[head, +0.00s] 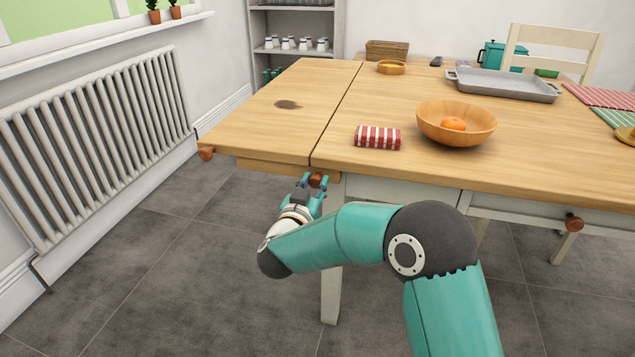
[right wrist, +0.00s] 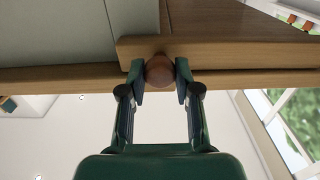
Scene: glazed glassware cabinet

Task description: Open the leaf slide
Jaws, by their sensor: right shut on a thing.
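The leaf slide (head: 270,167) is a wooden bar under the front edge of the table's left leaf (head: 270,110). A round brown knob (head: 318,180) sits near its right end in the head view. My right gripper (head: 313,186) is shut on this knob. In the right wrist view, the fingers of my right gripper (right wrist: 160,78) flank the knob (right wrist: 159,70), and the slide (right wrist: 225,50) runs to the right from it. The leaf lies level with the main tabletop (head: 400,100). My left gripper is not in view.
Another knob (head: 206,154) is at the leaf's front left corner, and a drawer knob (head: 573,222) is at the right. A striped cloth (head: 378,137) and a wooden bowl (head: 456,125) stand on the tabletop. A radiator (head: 95,135) lines the left wall. The floor between is clear.

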